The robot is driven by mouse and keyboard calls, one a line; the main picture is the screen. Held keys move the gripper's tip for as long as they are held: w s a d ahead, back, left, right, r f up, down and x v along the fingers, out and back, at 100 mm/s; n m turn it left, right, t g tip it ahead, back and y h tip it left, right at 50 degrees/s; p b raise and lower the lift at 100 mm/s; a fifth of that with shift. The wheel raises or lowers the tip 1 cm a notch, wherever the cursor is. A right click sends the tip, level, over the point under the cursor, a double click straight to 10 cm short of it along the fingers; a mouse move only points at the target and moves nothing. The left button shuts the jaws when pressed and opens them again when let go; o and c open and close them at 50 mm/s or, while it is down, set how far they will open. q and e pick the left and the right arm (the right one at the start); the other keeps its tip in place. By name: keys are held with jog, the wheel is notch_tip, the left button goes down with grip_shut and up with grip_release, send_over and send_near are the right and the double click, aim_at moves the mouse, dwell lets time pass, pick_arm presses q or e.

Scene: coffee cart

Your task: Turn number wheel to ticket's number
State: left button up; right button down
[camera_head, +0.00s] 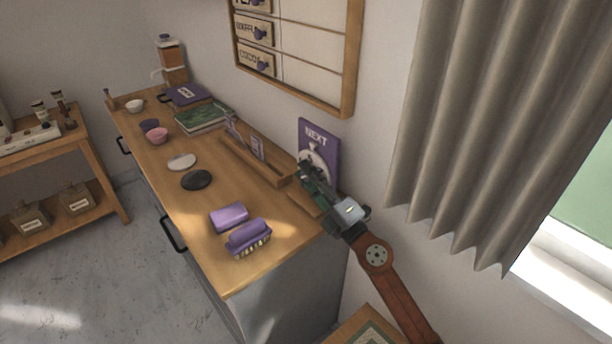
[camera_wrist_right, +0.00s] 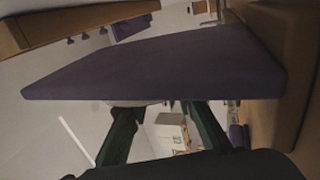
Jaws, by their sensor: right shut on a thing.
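The purple NEXT sign (camera_head: 319,136) stands at the wall end of the wooden counter. Its pale number wheel (camera_head: 314,155) is partly covered by my right gripper (camera_head: 306,169), and I cannot read a number on it. In the right wrist view the sign (camera_wrist_right: 155,65) is seen nearly edge-on, with a sliver of the pale wheel (camera_wrist_right: 138,103) below it. My right gripper (camera_wrist_right: 160,106) reaches both fingers to the wheel and is shut on it. Small purple-and-white tickets (camera_head: 257,148) stand in a wooden rack (camera_head: 262,169); their numbers are too small to read. My left gripper is out of view.
A purple block (camera_head: 229,216) and a purple brush (camera_head: 249,237) lie near the counter's front end. A black disc (camera_head: 196,180), a white disc (camera_head: 182,161) and small bowls (camera_head: 157,136) are farther along. A framed menu board (camera_head: 349,70) and a curtain (camera_head: 470,130) are above.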

jog(key=shift+d, duration=0.1)
jog(key=c, duration=1.6)
grip_release()
jog(key=v, duration=1.2)
